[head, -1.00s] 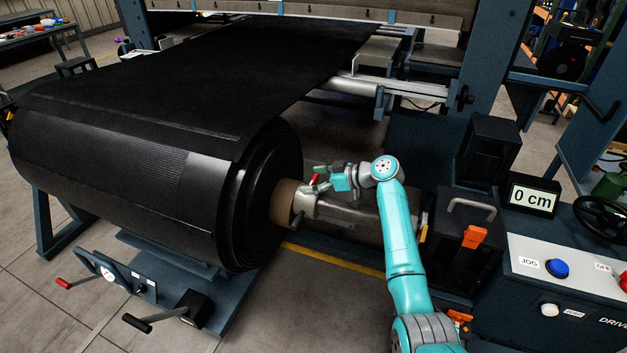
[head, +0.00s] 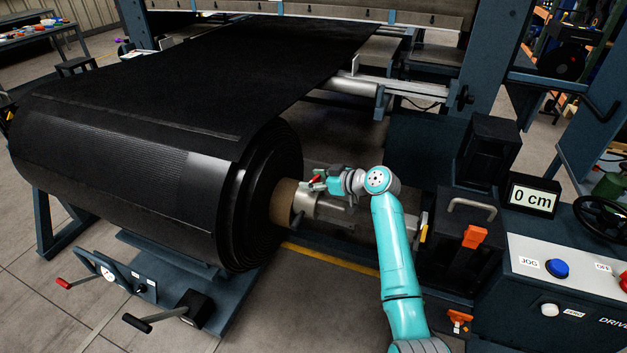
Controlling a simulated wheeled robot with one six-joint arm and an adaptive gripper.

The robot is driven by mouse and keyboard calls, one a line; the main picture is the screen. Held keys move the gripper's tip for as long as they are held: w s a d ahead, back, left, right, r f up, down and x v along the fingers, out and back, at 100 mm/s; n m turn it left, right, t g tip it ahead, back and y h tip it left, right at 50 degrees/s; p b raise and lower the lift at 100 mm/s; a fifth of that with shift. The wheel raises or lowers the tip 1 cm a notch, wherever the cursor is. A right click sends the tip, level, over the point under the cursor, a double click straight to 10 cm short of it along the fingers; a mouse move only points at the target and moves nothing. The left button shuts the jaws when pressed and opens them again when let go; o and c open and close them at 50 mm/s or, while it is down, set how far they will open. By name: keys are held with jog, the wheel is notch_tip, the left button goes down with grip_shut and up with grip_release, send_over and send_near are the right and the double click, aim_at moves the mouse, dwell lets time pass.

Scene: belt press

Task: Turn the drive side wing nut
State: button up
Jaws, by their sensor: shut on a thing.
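The drive side wing nut (head: 317,178) shows as a small red part on the grey drive shaft end, next to the brown core (head: 284,203) of the black belt roll. My gripper (head: 319,183) is at the red wing nut, with its fingers closed around it. The fingers hide part of the nut, and its exact angle is too small to tell. My teal arm reaches up from the lower right to the shaft.
The large black belt roll (head: 120,170) fills the left. A dark drive housing (head: 455,245), a "0 cm" display (head: 532,198) and a control panel (head: 560,282) stand at the right. Red-tipped (head: 64,283) and black-handled (head: 137,323) levers are at the lower left.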

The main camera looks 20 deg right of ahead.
jog(key=m+t+h, duration=0.2)
jog(key=m+h, duration=0.1)
jog(key=h, duration=0.1)
jog(key=shift+a+m, duration=0.15)
jog(key=shift+m, duration=0.25)
jog(key=m+t+h, duration=0.1)
jog(key=m+h, duration=0.3)
jog(key=shift+h, duration=0.3)
jog(key=m+h, duration=0.5)
jog(key=h, duration=0.1)
jog(key=shift+g, duration=0.4)
jog(key=shift+m+g+h, duration=0.8)
jog(key=shift+m+h, duration=0.3)
jog(key=shift+m, duration=0.1)
jog(key=shift+f, duration=0.1)
jog(key=o, duration=1.2)
jog(key=shift+c, duration=0.2)
jog(key=v, duration=1.2)
